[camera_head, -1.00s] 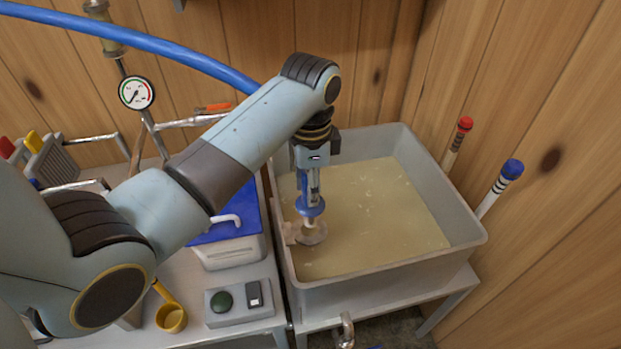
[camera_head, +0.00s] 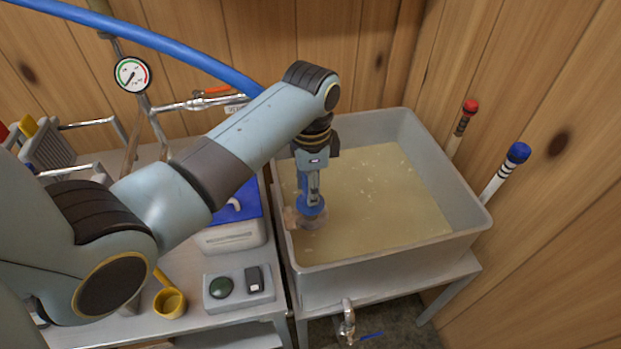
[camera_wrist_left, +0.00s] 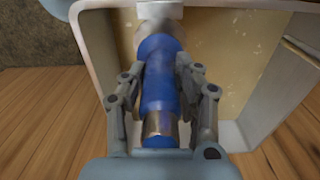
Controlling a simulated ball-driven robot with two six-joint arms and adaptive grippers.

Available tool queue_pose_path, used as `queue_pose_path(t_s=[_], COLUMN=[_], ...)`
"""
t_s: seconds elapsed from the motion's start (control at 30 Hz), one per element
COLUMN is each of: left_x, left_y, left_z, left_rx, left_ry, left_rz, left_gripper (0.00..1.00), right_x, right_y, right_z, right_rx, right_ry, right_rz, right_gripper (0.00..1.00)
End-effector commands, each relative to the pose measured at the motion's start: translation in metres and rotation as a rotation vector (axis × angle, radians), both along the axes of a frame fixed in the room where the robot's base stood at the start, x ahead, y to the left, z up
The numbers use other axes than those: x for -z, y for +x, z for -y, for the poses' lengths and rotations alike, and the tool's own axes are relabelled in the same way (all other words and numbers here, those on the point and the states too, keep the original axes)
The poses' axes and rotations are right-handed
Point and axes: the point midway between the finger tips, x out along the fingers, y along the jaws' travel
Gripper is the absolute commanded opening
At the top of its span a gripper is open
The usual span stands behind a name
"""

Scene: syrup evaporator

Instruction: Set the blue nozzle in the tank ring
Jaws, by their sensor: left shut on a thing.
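The blue nozzle (camera_head: 312,208) points down inside the left part of the tank (camera_head: 380,262), above the pale liquid. My left gripper (camera_head: 312,180) is shut on it from above. In the left wrist view the fingers (camera_wrist_left: 160,92) lie on both sides of the nozzle's blue body (camera_wrist_left: 158,72), with a metal collar at its near end. The tank ring (camera_head: 307,222) sits by the tank's left wall, right under the nozzle's blue flange. The nozzle's tip is hidden, and I cannot tell how deep it sits in the ring. My right gripper is not in view.
A blue-lidded box (camera_head: 235,225), a switch box (camera_head: 238,287) and a yellow scoop (camera_head: 170,302) stand left of the tank. A tap (camera_head: 347,322) is on its front. Red-topped (camera_head: 463,125) and blue-topped (camera_head: 507,170) sticks stand at right. A blue hose (camera_head: 150,40) passes behind.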

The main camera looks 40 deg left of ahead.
Motion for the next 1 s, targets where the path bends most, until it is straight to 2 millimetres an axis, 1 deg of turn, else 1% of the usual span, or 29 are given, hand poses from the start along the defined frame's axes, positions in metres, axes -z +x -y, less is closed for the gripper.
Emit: queue_pose_path(t_s=[0.13,0.27,0.7,0.97,1.0], left_x=[-0.001,0.003,0.028,0.030,0.030], left_y=[0.000,0.000,0.000,0.000,0.000], left_z=[0.000,0.000,0.000,0.000,0.000], left_rx=[0.000,0.000,0.000,0.000,0.000], left_ry=[0.000,0.000,0.000,-0.001,-0.001], left_rz=[0.001,0.000,0.000,0.001,0.001], left_gripper=[0.00,0.00,0.00,0.00,0.33], right_x=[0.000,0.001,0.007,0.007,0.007], right_y=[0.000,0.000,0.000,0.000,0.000], right_z=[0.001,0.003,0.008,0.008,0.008], right_rx=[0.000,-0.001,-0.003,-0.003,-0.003], right_ry=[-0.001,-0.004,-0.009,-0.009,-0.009], right_rz=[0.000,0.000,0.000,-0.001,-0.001], right_gripper=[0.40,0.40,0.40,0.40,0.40])
